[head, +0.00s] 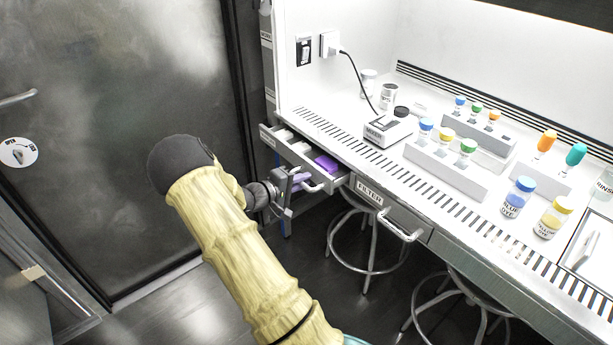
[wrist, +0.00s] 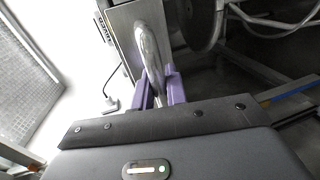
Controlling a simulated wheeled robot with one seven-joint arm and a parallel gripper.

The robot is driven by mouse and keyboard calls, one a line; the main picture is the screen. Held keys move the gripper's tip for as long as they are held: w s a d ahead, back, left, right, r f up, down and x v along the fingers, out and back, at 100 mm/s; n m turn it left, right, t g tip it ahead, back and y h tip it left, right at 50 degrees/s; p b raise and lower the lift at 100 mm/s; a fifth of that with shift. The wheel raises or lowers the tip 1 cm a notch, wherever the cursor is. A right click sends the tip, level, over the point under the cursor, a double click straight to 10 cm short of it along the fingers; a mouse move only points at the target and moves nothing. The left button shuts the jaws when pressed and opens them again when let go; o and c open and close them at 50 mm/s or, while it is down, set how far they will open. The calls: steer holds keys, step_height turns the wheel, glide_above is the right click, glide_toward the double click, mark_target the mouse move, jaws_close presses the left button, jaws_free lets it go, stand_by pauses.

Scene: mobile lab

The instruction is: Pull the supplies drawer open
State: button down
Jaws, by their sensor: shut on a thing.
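The supplies drawer (head: 279,143) under the left end of the white bench stands pulled out, and its inside shows. White items and a purple item (head: 326,163) lie in it. Its metal bar handle (head: 317,187) is on the front panel. My gripper (head: 301,180) is at this front and is shut on the handle. In the wrist view the purple fingers of my gripper (wrist: 161,86) are around the handle (wrist: 148,48), with the drawer front (wrist: 126,28) just behind. The exact contact is partly hidden.
The filter drawer (head: 388,212) to the right is shut. Stools (head: 366,239) stand under the bench. The bench top carries a mixer (head: 386,128), a dye bottle rack (head: 446,172) and loose dye bottles (head: 518,197). A dark door (head: 110,100) is at left. Some floor (head: 160,295) is clear.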

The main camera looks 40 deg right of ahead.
steer(key=f+v, duration=0.3)
steer(key=v, duration=1.1)
steer(key=shift+a, duration=0.65)
steer(key=shift+s+r, duration=0.1)
steer(key=shift+s, duration=0.05)
steer(key=c, duration=1.5)
jaws_free()
steer(key=shift+a, duration=0.1)
steer(key=p+v, duration=0.1)
steer(key=v, duration=1.6)
steer(key=shift+w+a+p, duration=0.25)
steer(key=shift+w+p, duration=0.05)
steer(key=shift+d, duration=0.1)
steer(key=shift+s, duration=0.1)
